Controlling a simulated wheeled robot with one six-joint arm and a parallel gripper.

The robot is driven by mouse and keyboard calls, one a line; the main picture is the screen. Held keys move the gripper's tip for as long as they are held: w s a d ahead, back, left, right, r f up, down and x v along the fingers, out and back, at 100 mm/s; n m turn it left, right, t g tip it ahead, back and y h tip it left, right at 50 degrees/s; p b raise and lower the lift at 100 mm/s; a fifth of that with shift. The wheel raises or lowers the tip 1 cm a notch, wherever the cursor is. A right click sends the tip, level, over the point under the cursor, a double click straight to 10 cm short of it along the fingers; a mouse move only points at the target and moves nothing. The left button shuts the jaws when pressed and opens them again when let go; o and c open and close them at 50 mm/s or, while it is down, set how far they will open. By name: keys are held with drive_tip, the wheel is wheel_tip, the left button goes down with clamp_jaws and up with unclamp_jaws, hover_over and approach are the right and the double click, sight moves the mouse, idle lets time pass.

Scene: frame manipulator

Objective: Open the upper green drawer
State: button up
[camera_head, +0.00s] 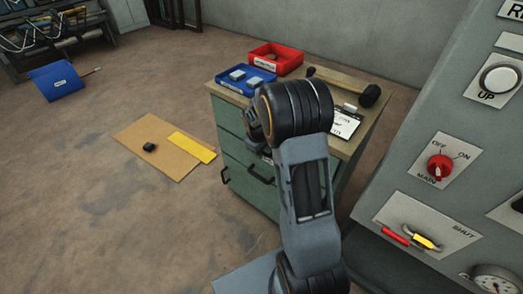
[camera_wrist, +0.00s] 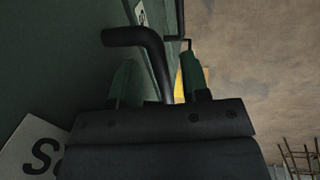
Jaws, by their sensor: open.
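The green drawer cabinet (camera_head: 235,165) stands in the middle of the head view, under a wooden top. Its upper drawer front (camera_head: 228,116) looks closed, and its handle is hidden there behind my arm. My gripper (camera_head: 256,132) is at the upper part of the cabinet front, mostly covered by my wrist. In the wrist view my gripper (camera_wrist: 160,76) is open, with greenish fingers on either side of a dark bent handle (camera_wrist: 143,38). The handle reaches down between the fingers; I cannot tell whether they touch it.
A blue tray (camera_head: 233,84), a red bin (camera_head: 276,56) and a hammer (camera_head: 368,95) are on the cabinet top. Black lower handles (camera_head: 261,179) stick out below. A grey control panel (camera_head: 440,110) stands close on the right.

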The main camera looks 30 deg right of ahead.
drive_tip(key=shift+c, duration=0.2)
clamp_jaws()
drive_tip(key=shift+a, duration=0.15)
